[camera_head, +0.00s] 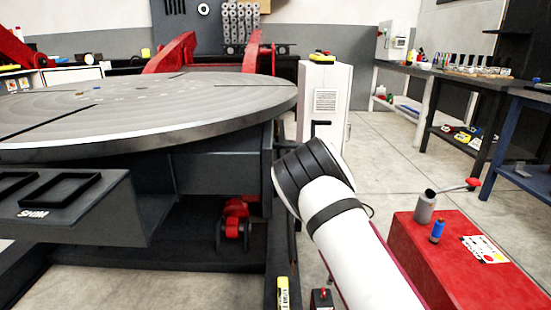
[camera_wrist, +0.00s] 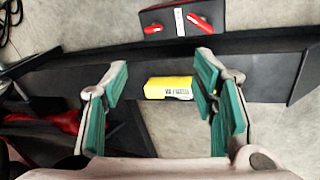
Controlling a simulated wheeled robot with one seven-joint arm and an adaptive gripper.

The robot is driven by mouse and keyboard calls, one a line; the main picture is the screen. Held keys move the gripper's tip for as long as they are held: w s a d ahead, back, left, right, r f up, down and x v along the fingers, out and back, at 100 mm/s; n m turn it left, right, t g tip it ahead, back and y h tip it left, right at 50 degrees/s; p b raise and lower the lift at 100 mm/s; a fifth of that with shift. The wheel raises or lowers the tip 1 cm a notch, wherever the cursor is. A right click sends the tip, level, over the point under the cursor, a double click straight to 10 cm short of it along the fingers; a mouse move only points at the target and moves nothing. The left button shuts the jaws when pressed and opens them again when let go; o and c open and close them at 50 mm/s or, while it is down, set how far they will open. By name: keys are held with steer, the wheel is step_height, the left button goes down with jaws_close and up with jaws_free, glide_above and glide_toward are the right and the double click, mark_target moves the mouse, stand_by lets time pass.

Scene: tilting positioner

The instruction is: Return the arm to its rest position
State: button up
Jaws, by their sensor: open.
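My gripper (camera_wrist: 162,76) shows in the wrist view with its two teal-padded fingers spread wide apart and nothing between them. It points down toward the dark frame of the positioner and the floor. In the head view my white arm with its black joint reaches up from the bottom, right of the round tilting table (camera_head: 205,105). The gripper itself does not show in the head view. A yellow labelled block (camera_wrist: 168,88) lies on the dark frame beyond the fingers, apart from them; a yellow block also shows at the bottom of the head view (camera_head: 283,292).
A dark box with red handles (camera_wrist: 178,20) stands beyond the frame. A red cabinet (camera_head: 465,260) with a grey bottle (camera_head: 425,207) and blue bottle (camera_head: 437,231) is right of my arm. The SHIM tray (camera_head: 75,215) is at left. Open floor lies behind, before the benches.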

steer(key=d+r+m+t+h, duration=0.2)
steer(key=d+r+m, duration=0.2)
steer(key=r, duration=0.9)
steer(key=d+r+m+t+h, duration=0.2)
steer(key=d+r+m, duration=0.25)
steer(key=r, duration=0.75)
steer(key=s+d+r+m+g+h, duration=0.1)
steer(key=s+d+r+m, duration=0.1)
steer(key=s+r, duration=0.4)
steer(key=s+d+r+m+g, duration=0.1)
steer(key=s+r+m, duration=0.2)
steer(key=s, duration=0.4)
steer(key=s+a+r+m+g+y, duration=0.15)
steer(key=s+a, duration=0.25)
steer(key=s, duration=0.8)
steer(key=s+a+r+g+y, duration=0.15)
steer(key=s+a, duration=0.25)
steer(key=s, duration=0.9)
steer(key=s+a+r+m+g+y, duration=0.15)
steer(key=s+a, duration=0.25)
steer(key=s, duration=0.8)
step_height(320, 180, up, 34)
steer(key=t+p, duration=0.3)
steer(key=p, duration=3)
steer(key=shift+w+d+n, duration=0.15)
steer(key=shift+d+n, duration=0.2)
steer(key=shift+n, duration=0.1)
